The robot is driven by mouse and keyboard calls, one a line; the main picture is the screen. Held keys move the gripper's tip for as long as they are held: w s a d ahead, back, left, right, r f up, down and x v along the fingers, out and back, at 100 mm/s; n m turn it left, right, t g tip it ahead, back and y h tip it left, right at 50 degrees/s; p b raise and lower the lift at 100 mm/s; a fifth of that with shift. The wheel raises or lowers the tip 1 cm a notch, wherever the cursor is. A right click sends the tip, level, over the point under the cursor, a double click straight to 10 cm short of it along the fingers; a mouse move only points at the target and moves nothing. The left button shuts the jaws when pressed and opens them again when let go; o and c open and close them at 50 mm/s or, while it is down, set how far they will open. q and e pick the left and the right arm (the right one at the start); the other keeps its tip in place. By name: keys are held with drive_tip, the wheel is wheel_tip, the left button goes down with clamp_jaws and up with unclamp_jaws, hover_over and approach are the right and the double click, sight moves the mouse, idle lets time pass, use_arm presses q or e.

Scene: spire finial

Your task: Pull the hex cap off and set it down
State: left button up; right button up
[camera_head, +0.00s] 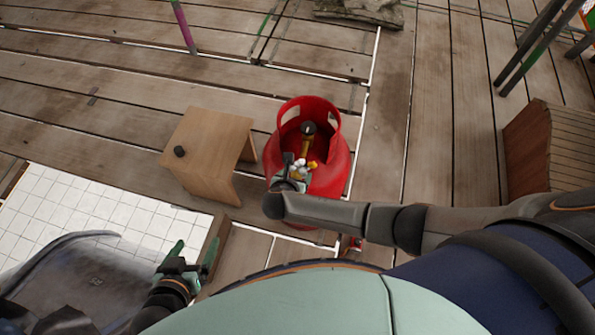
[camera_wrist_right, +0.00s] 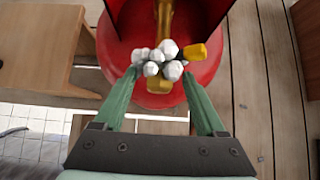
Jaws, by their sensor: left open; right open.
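A red gas cylinder (camera_head: 341,177) with an open collar stands on the plank floor; a brass valve (camera_head: 307,146) with a dark round top rises inside the collar. My right gripper (camera_head: 293,172) is open at the cylinder's near side. In the right wrist view, a cluster of white knobs with yellow parts (camera_wrist_right: 165,58) shows between and just beyond its fingertips (camera_wrist_right: 158,76); contact is unclear. My left gripper (camera_head: 192,252) is open and empty, low at the left.
The stool stands left of the cylinder, with a gap between them. A white tiled patch (camera_head: 75,210) lies at the left, with a grey translucent object (camera_head: 85,275) near it. A slatted wooden box (camera_head: 550,150) stands at the right. The planks behind the cylinder are mostly clear.

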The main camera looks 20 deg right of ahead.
drive_tip(key=c, duration=0.6)
clamp_jaws()
idle(0.3)
drive_tip(key=shift+s+a, duration=0.1)
drive_tip(key=shift+s+a+p, duration=0.4)
drive_tip(key=shift+s+a, duration=0.15)
drive_tip(key=shift+s, duration=0.25)
drive_tip(key=shift+s+a+p, duration=0.35)
drive_tip(key=shift+s+a, duration=0.15)
drive_tip(key=shift+s, duration=0.3)
drive_tip(key=shift+s+a+p, duration=0.4)
drive_tip(key=shift+s+a, duration=0.15)
drive_tip(key=shift+s, duration=0.25)
